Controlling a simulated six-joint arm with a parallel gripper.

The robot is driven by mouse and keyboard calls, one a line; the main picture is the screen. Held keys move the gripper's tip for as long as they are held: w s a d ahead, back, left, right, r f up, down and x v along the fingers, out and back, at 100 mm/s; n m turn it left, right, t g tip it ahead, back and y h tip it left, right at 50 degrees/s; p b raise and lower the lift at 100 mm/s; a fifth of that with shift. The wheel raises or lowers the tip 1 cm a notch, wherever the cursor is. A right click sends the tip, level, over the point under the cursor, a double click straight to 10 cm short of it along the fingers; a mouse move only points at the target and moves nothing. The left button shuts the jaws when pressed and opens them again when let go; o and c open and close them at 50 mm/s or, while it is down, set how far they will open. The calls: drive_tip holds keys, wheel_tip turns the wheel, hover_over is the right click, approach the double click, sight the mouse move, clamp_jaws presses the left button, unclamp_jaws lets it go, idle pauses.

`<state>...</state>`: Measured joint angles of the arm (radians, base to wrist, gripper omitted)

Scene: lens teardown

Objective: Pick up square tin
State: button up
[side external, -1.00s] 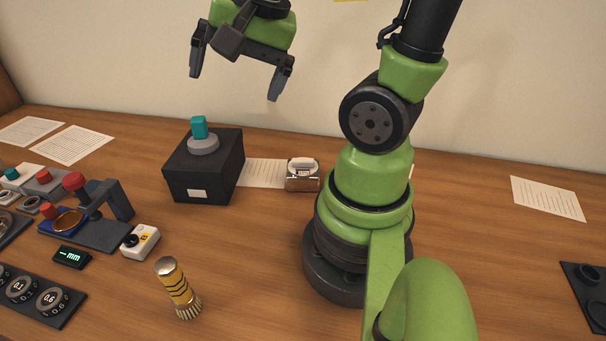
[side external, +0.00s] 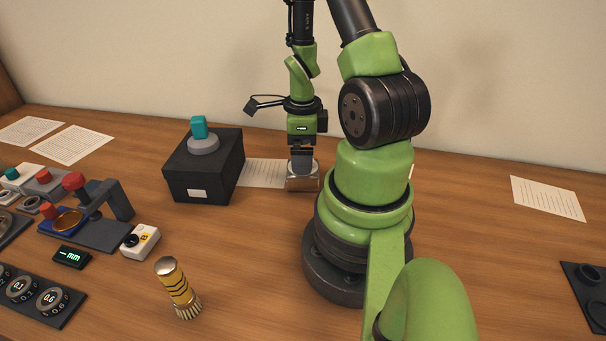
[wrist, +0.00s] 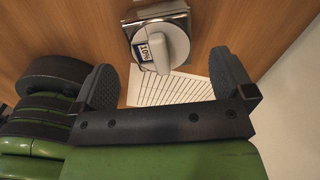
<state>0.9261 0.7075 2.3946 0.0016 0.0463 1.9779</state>
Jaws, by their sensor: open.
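The square tin (side external: 302,184) is a small silvery box standing on the wooden table between the black box and my base. In the wrist view the tin (wrist: 150,14) shows its square metal rim around a white rounded piece with a blue and white label. My gripper (side external: 302,168) points down, right over the tin, and hides most of its top in the side view. In the wrist view my gripper (wrist: 163,64) has its two fingers spread wide apart with nothing held. The tin appears ahead of the fingertips there; I cannot tell whether they touch it.
A black box (side external: 200,170) with a grey disc and teal knob stands left of the tin. A printed sheet (side external: 262,173) lies between them. A gold-banded cylinder (side external: 178,287) stands at the front. Several devices crowd the left; the table right of my base is mostly clear.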

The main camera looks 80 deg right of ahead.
drive_tip(key=shift+f, duration=3.05)
drive_tip(key=c, duration=1)
